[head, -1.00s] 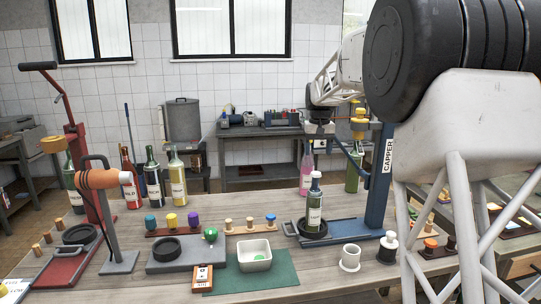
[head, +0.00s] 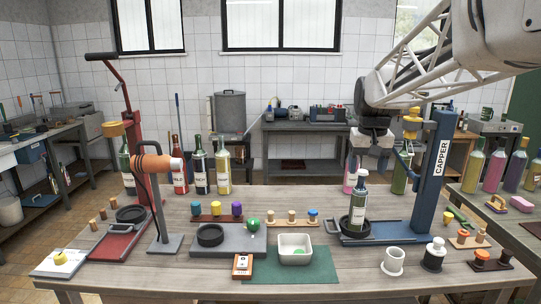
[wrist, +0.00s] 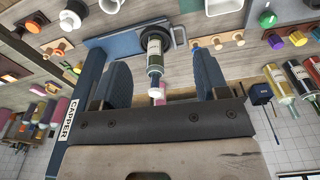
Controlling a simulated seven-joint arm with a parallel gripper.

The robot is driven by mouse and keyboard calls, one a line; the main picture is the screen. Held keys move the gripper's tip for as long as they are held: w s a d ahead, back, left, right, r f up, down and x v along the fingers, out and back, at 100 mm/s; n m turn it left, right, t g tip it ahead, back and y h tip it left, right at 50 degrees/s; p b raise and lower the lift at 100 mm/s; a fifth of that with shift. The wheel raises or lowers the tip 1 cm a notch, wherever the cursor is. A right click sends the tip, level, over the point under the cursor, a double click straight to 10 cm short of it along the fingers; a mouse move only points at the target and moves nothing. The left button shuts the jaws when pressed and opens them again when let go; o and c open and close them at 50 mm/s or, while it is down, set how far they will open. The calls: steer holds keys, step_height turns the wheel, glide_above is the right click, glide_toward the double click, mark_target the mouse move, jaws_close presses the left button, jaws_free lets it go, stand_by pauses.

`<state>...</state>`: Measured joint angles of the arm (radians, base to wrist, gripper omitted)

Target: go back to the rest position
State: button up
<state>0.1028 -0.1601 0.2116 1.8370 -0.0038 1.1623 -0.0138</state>
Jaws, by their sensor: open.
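My gripper (head: 372,152) is open and empty, held in the air above the blue capper. In the wrist view its two dark fingers (wrist: 161,70) stand wide apart. A green bottle with a white label (head: 358,208) stands upright on the round base of the capper (head: 435,175), below and apart from my gripper. In the wrist view this bottle (wrist: 154,60) appears between the fingers but farther off, with a pale top. Part of the gripper's fingertips is hard to make out in the head view.
A pink bottle (head: 350,176) and a green one stand behind the capper. A red lever press (head: 130,160), an orange-headed stand (head: 157,195), a white bin (head: 295,247) on a green mat (head: 318,268), and several stoppers occupy the table. The air around my gripper looks free.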

steer(key=s+a+f, duration=0.2)
steer(key=s+f, duration=0.2)
steer(key=s, duration=0.7)
steer(key=s+a+f+t, duration=0.1)
steer(key=s+f, duration=0.3)
steer(key=s, duration=0.7)
steer(key=s+a+f, duration=0.3)
steer(key=s+f, duration=0.2)
steer(key=s, duration=0.6)
steer(key=shift+s+n+t, duration=0.3)
steer(key=shift+s+n, duration=0.1)
steer(key=shift+a, duration=0.1)
